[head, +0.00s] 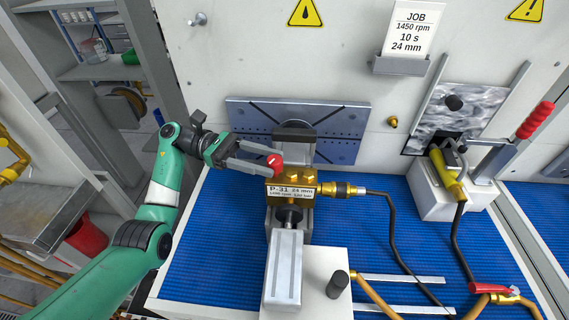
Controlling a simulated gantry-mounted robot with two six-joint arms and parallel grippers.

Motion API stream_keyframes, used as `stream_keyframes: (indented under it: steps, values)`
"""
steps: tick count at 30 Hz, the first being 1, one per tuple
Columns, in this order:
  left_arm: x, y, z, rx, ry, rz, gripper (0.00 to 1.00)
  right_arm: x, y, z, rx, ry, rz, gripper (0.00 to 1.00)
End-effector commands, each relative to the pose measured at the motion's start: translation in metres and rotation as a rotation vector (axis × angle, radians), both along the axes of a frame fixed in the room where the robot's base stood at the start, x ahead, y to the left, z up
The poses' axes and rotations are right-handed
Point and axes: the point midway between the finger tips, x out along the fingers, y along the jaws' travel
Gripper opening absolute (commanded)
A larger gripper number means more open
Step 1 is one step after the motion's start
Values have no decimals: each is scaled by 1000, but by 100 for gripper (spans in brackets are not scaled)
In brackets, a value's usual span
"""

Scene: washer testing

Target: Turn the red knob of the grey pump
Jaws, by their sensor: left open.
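The red knob (275,161) sits at the upper left of a brass block (291,189) labelled P-31, 24 mm. The block is on the grey pump (294,137), which stands in front of a slotted blue-grey plate. My left gripper (268,161) comes in from the left with its two grey fingers apart. Their tips are at the knob, one above and one below it in the picture. I cannot tell whether they touch it. My right gripper is not in view.
A grey clamp (285,265) stands in front of the brass block, by a white box with a black knob (337,284). A black hose (396,230) runs right from the block. A red-handled toggle clamp (535,119) stands at right. The blue mat (210,248) is bare at left.

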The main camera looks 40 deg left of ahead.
Motion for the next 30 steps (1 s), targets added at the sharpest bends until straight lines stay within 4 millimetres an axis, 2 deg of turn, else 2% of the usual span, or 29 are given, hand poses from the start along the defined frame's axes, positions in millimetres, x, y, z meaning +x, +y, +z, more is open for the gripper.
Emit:
stream_keyframes:
  steps: [3, 9, 30]
  values:
    - [-12, 28, 1, 0, 1, 4, 54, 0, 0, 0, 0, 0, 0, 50]
    - [-25, 55, 0, -1, 0, 1, 54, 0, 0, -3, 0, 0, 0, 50]
    - [-27, 59, 0, -1, 0, -1, 54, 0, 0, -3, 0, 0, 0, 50]
